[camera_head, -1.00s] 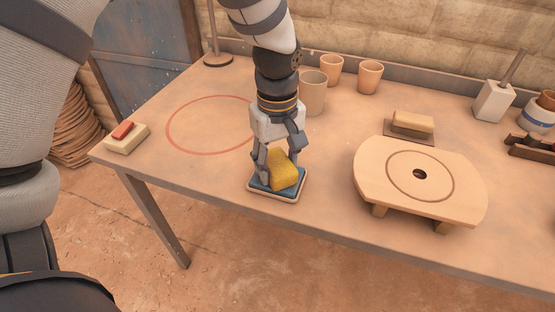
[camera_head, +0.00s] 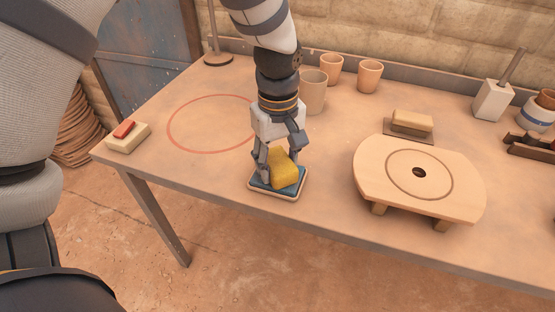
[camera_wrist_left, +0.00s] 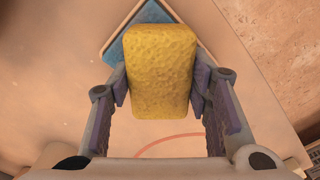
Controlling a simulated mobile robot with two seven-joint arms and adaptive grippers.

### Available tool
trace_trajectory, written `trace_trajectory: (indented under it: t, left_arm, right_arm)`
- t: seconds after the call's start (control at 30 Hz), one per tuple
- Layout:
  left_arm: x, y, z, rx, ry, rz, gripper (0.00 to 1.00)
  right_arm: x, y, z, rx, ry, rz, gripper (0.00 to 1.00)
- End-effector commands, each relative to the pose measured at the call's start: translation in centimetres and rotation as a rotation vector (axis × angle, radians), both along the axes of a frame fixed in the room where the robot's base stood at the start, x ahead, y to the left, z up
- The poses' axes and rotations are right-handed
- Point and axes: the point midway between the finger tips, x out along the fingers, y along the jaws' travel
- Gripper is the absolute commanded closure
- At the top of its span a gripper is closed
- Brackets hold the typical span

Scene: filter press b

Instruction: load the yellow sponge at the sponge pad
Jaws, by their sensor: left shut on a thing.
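The yellow sponge (camera_head: 285,169) is between the fingers of my left gripper (camera_head: 277,172), which is shut on it. The sponge is over the sponge pad (camera_head: 290,193), a blue pad with a pale rim near the front edge of the table. In the left wrist view the sponge (camera_wrist_left: 160,70) fills the space between the fingers, and the blue pad (camera_wrist_left: 152,13) shows behind it. I cannot tell whether the sponge's underside touches the pad. My right gripper is not in view.
A round wooden board (camera_head: 460,195) on feet stands right of the pad. Behind it is a tan block (camera_head: 412,121) on a dark plate. Cups (camera_head: 313,92) stand at the back. A red ring (camera_head: 172,133) marks clear table at left, beside a block with a red top (camera_head: 127,138).

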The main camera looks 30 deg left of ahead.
Motion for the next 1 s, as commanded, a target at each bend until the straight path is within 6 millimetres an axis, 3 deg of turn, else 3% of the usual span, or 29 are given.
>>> trace_trajectory:
  t: [0.43,1.0]
  left_arm:
    - [-0.1,0.0,-0.1,0.000,0.006,0.000,0.77]
    - [0.0,0.0,5.8,-0.001,-0.001,0.001,0.77]
  right_arm:
    - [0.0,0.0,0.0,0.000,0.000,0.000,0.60]
    - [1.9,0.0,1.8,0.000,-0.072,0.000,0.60]
